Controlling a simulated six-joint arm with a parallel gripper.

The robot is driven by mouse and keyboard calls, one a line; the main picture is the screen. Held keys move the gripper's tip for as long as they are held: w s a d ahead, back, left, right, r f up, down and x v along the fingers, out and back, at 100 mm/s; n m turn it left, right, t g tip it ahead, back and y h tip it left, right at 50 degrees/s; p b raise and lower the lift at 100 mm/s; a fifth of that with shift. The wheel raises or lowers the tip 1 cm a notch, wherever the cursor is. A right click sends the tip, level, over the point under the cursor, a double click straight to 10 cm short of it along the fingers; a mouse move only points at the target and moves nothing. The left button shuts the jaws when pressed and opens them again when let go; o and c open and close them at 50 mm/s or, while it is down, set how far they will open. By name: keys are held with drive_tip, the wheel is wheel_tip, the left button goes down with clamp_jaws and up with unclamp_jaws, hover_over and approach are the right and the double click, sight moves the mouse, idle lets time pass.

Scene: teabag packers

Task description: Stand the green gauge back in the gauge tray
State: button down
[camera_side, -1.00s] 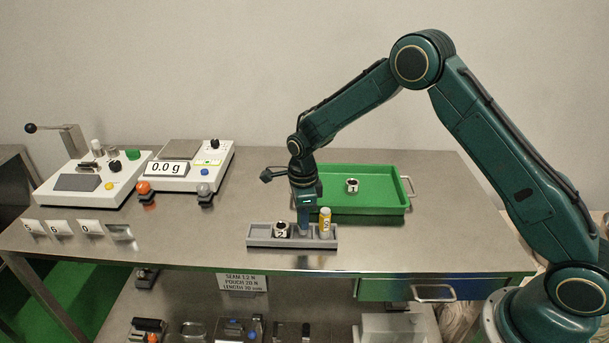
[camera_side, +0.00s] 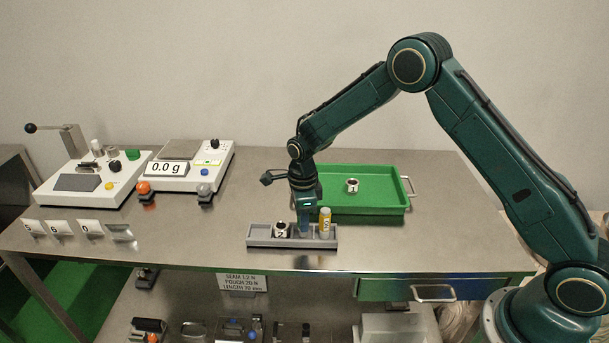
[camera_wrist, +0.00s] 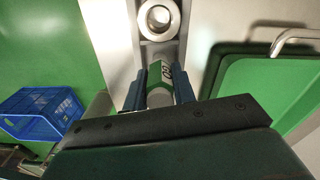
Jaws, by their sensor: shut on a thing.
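My gripper (camera_side: 304,228) points down at the middle of the grey gauge tray (camera_side: 258,242). In the wrist view its two blue fingers (camera_wrist: 160,90) are shut on the green gauge (camera_wrist: 155,76), which has a pale end and a dark mark on a white patch. In the side view the fingers largely hide the green gauge, and I cannot tell whether its foot rests on the slot floor.
Behind the tray is a green tray (camera_side: 380,208) with a handle, holding a small ring marked 1 (camera_side: 352,186). A scale (camera_side: 190,172) and a sealing machine (camera_side: 90,180) stand at left.

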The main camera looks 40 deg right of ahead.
drive_tip(key=shift+f, duration=0.25)
drive_tip(key=c, duration=1.1)
unclamp_jaws()
drive_tip(key=shift+o, duration=0.2)
drive_tip(key=shift+r, duration=0.15)
wheel_tip(320, 180, up, 13)
drive_tip(key=shift+f, duration=0.1)
drive_tip(key=shift+r, duration=0.4)
